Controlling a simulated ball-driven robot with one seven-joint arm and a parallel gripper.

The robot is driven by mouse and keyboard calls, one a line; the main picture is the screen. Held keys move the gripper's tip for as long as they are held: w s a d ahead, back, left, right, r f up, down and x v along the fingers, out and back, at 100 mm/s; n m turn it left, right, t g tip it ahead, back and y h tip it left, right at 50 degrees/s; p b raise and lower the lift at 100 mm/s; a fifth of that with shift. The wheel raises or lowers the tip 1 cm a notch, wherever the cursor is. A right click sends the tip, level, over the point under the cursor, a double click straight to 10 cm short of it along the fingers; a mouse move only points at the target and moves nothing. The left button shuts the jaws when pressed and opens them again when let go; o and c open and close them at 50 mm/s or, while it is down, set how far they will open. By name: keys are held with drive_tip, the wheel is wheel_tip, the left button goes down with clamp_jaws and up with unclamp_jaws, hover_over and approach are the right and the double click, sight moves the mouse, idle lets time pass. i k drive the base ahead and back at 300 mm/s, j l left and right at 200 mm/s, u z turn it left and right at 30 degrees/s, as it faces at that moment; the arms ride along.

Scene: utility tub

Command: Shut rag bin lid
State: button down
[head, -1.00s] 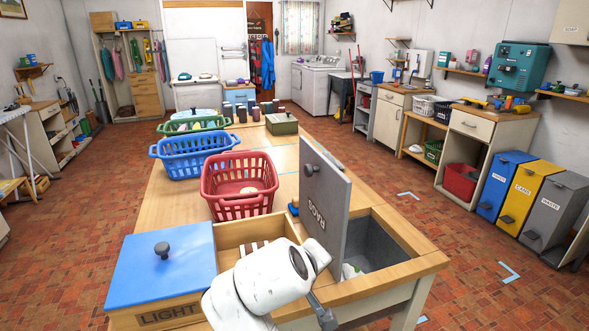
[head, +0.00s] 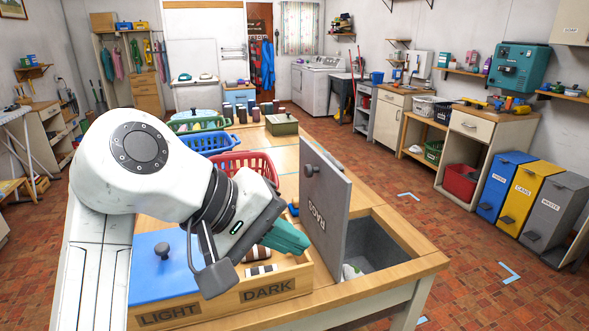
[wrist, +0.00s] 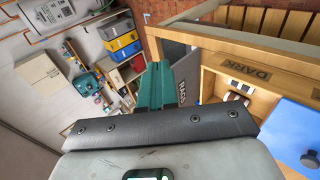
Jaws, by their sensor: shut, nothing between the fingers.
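The rag bin lid (head: 330,222) is a grey panel marked RAGS, standing nearly upright at the left edge of its bin, with a dark knob on its left face. The rag bin (head: 385,240) is an open grey-lined compartment at the table's right corner, with something pale partly visible inside. My gripper (head: 303,246), with teal fingers, is shut and empty, just left of the lid's lower part. In the wrist view the lid (wrist: 187,78) stands right beside the fingers (wrist: 156,70). I cannot tell whether they touch it.
The DARK bin (head: 268,290) is open below my gripper, with striped items inside. The blue LIGHT lid (head: 150,255) lies flat beside it, partly behind my arm. Red (head: 245,165) and blue (head: 205,141) baskets stand behind. Floor right of the table is clear.

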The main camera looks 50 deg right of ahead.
sight(325, 193)
drive_tip(key=i+l, duration=0.85)
